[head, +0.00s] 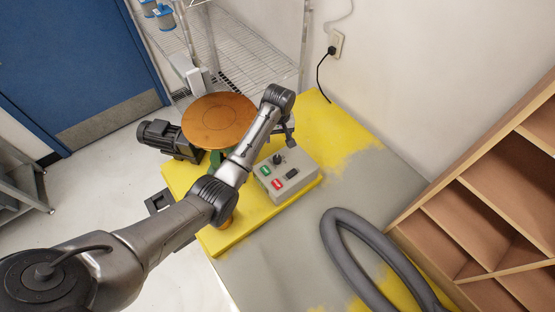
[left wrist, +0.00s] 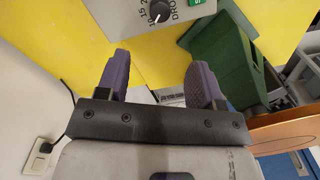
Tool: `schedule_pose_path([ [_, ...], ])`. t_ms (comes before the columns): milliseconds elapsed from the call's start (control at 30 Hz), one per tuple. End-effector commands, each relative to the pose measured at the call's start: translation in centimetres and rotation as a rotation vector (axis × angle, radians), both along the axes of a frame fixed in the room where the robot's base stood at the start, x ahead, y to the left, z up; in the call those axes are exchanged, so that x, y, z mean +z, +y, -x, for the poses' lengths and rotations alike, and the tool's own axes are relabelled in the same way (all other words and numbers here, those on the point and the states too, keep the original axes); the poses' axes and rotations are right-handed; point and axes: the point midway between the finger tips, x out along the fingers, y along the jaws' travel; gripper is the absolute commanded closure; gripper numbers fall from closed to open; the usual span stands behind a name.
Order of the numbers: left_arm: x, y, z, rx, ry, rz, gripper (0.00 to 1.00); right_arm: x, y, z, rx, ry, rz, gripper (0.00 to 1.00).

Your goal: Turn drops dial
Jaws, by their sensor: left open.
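The drops dial (head: 277,159) is a black knob on the grey control box (head: 298,184). In the left wrist view the dial (left wrist: 160,14) sits at the top edge, with printed numbers and part of a "DRO..." label around it. My left gripper (left wrist: 159,60) is open, its two purple fingers apart with nothing between them. The fingertips are clear of the dial, which lies beyond them in that view. In the head view my left gripper (head: 288,132) is just behind the box, partly hidden by the wrist. My right gripper is not in view.
The box also carries a green button (head: 265,170), a red button (head: 277,184) and a black switch (head: 291,173). An orange round plate (head: 218,119) and a dark motor (head: 168,138) stand to the left. A grey hose loop (head: 345,250) lies at the right front.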

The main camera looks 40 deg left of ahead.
Motion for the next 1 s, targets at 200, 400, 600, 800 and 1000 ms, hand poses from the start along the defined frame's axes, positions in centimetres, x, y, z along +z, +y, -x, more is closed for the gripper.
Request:
schedule_pose_path([
  [200,-3.3,0.0,0.2,0.0,0.006,0.001,0.39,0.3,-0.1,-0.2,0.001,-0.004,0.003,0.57],
  [400,-7.2,0.1,0.3,0.0,0.005,0.001,0.39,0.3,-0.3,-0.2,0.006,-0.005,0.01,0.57],
  [600,-10.4,0.2,0.3,0.001,0.005,0.001,0.39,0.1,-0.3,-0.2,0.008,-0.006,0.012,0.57],
  [800,-12.4,0.2,0.3,0.0,0.003,0.0,0.39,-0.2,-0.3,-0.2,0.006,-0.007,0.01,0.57],
  [1000,-13.2,0.2,0.3,0.0,0.001,0.0,0.39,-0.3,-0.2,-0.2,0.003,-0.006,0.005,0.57],
])
